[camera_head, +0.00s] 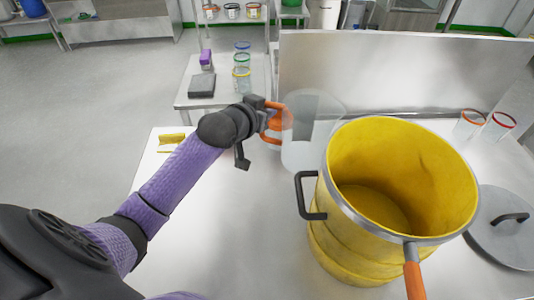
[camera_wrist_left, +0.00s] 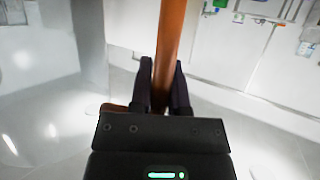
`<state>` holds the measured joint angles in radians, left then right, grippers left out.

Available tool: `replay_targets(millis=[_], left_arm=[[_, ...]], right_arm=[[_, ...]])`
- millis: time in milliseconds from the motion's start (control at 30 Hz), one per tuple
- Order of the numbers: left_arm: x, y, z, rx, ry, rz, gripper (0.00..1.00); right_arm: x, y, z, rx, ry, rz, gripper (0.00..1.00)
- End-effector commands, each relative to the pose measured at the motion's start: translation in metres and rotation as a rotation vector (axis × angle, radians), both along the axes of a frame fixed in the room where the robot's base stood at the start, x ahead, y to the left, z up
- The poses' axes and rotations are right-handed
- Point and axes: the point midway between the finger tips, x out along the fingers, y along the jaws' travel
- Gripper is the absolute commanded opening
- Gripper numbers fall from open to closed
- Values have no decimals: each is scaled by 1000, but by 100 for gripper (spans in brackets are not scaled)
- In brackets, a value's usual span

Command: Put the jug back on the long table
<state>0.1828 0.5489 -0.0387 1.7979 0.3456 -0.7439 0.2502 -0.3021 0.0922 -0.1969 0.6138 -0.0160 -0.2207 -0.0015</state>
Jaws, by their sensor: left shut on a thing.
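The jug (camera_head: 312,128) is translucent and pale with an orange handle (camera_head: 272,124). In the head view it is just left of the big yellow pot, over the table's back part. My left gripper (camera_head: 268,117) is shut on the jug's orange handle. In the left wrist view the handle (camera_wrist_left: 170,45) runs as an orange bar between the two dark fingers (camera_wrist_left: 162,85). I cannot tell whether the jug's base touches the long table (camera_head: 230,230). My right gripper is not in view.
A yellow pot (camera_head: 345,245) with black side handle and orange-handled tool stands right of the jug. A lid (camera_head: 505,225) and two clear beakers (camera_head: 470,123) are at the right. A low steel panel (camera_head: 390,75) rises behind. The table's left part is mostly clear, with a yellow piece (camera_head: 171,140).

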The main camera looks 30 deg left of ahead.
Motion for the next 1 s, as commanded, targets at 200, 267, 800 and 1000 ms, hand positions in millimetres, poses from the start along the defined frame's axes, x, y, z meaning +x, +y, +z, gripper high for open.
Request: replay_targets(millis=[200,267,800,1000], left_arm=[[0,0,-63,-1,4,0,0],[0,0,-73,0,3,0,0],[0,0,-126,0,-1,-1,0],[0,0,-129,0,0,0,25]], right_arm=[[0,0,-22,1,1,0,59],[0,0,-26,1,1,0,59],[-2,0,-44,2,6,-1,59],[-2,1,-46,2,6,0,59]])
